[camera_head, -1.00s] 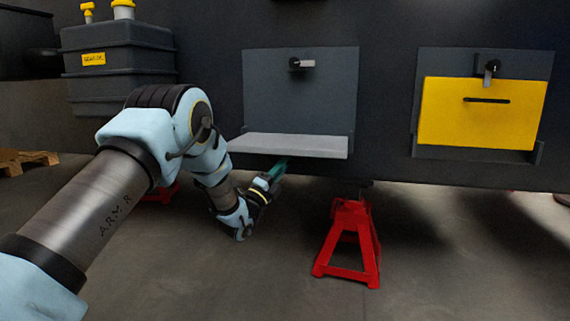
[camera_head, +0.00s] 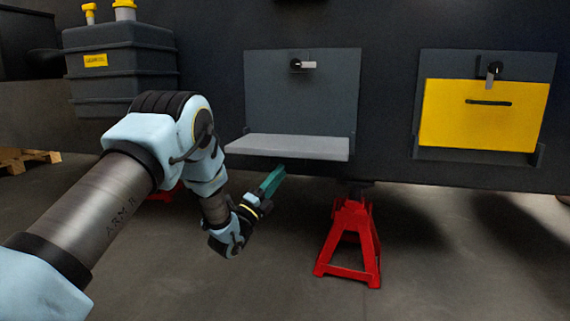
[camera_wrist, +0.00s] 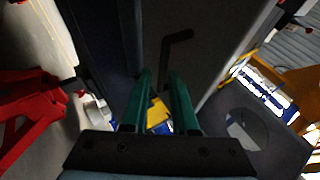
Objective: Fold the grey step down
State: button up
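The grey step (camera_head: 290,147) sticks out level from the bottom of its dark grey back panel (camera_head: 300,95) on the chassis side. A small latch with a pale handle (camera_head: 308,65) sits near the panel's top. My gripper (camera_head: 277,175) is below the step, its green fingers pointing up and right, apparently apart from it. In the wrist view the two green fingers (camera_wrist: 159,76) stand apart with a narrow gap and nothing held between them. A dark bent handle (camera_wrist: 175,52) shows beyond the fingertips there; I cannot tell what it belongs to.
A red stand (camera_head: 350,240) is on the floor right of my gripper, and also shows in the wrist view (camera_wrist: 30,110). A yellow panel (camera_head: 484,114) with its own latch is upright at right. A dark tank (camera_head: 120,65) is at left. Floor in front is clear.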

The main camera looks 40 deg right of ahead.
jog(key=p+v, duration=0.1)
jog(key=v, duration=0.5)
jog(key=shift+p, duration=0.3)
jog(key=shift+a+f, duration=0.1)
